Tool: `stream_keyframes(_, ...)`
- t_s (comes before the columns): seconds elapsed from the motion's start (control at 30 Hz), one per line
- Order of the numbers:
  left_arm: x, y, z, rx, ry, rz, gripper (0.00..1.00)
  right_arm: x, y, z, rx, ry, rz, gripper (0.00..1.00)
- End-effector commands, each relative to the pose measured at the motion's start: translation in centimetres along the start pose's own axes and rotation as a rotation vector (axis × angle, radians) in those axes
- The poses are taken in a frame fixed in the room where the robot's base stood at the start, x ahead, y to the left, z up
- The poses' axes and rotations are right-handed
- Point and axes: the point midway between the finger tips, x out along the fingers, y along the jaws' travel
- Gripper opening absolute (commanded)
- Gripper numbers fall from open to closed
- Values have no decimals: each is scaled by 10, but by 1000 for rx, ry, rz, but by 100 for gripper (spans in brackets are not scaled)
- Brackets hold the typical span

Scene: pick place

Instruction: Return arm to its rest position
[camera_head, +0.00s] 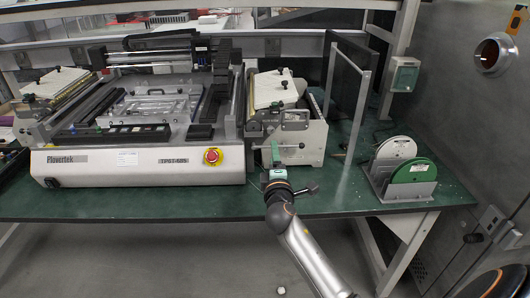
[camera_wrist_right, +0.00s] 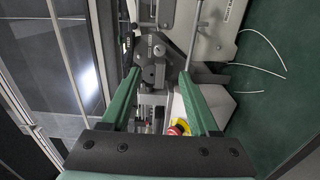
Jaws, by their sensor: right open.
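My right arm (camera_head: 306,250) reaches up from the bottom of the head view to the front of the green table (camera_head: 330,205). My right gripper (camera_head: 275,152) is in front of the small grey feeder unit (camera_head: 315,140). In the right wrist view its two green fingers (camera_wrist_right: 160,80) stand apart with nothing held between them. Metal machine parts (camera_wrist_right: 152,50) show beyond the fingertips; whether the fingers touch them I cannot tell. My left gripper is not in view.
A large grey machine (camera_head: 125,170) with a red stop button (camera_head: 212,156) stands left of my gripper. Reels in a grey holder (camera_head: 405,190) stand on the right. A metal post (camera_head: 358,115) rises between. Bare tabletop lies along the front edge.

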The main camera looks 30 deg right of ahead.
Motion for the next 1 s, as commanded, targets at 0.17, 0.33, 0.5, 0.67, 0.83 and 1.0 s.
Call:
stream_keyframes(0.17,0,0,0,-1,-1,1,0,0,0,0,0,0,0,61)
stream_keyframes(0.33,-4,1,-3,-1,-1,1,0,-12,-20,-4,48,33,-53,61)
stream_keyframes(0.5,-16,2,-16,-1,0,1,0,-74,-94,-20,277,138,-285,61)
stream_keyframes(0.67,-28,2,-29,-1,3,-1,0,-174,-166,-30,604,175,-596,61)
stream_keyframes(0.83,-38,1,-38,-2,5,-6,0,-279,-204,-31,929,106,-884,61)
stream_keyframes(1.0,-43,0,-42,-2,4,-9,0,-342,-215,-30,1133,15,-1045,61)
